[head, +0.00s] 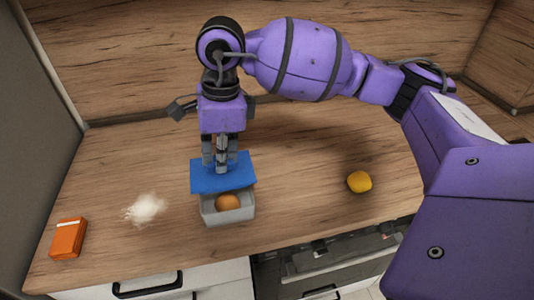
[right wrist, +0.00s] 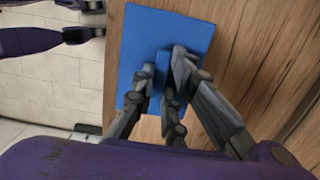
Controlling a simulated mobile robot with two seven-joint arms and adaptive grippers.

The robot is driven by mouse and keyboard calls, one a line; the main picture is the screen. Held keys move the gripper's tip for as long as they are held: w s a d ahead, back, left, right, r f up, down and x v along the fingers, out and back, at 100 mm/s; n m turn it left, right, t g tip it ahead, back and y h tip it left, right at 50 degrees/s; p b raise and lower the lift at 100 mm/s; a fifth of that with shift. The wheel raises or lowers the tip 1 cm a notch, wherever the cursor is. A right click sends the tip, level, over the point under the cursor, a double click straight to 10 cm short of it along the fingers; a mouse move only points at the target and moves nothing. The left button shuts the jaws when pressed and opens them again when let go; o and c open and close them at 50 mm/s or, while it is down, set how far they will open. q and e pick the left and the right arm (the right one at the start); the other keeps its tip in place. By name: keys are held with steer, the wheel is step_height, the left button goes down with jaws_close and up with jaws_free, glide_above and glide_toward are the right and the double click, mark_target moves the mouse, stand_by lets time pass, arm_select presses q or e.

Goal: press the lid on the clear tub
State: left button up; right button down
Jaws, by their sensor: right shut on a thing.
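The clear tub (head: 228,217) stands on the wooden counter near its front edge. It looks pale and translucent, and a round orange-brown thing (head: 228,202) is inside it. My right gripper (head: 221,167) is shut on the blue lid (head: 238,180), gripping it at the raised part in its middle. The lid is over the back part of the tub, and the front of the tub's opening shows uncovered. It appears to be above the rim. In the right wrist view the lid (right wrist: 185,28) shows as a flat blue sheet between and beyond the fingers.
A white powdery patch (head: 146,208) and an orange box (head: 68,238) are to the left. The wooden splashback (head: 150,60) rises behind. The counter is clear between these things.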

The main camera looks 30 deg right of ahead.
steer(key=shift+a+f, duration=0.1)
steer(key=shift+f, duration=0.25)
step_height(320, 180, down, 2)
steer(key=shift+f+b, duration=0.1)
steer(key=shift+b, duration=0.4)
step_height(320, 180, down, 2)
steer(key=shift+f+b, duration=0.25)
steer(key=shift+b, duration=0.25)
steer(key=shift+f+b, duration=0.3)
steer(key=shift+f, duration=0.7)
arm_select(q)
steer(key=shift+a+f, duration=0.25)
steer(key=shift+f, duration=0.3)
steer(key=shift+a+f, duration=0.2)
steer(key=shift+f, duration=0.35)
steer(key=shift+s+f, duration=0.25)
arm_select(e)
steer(key=shift+f, duration=0.15)
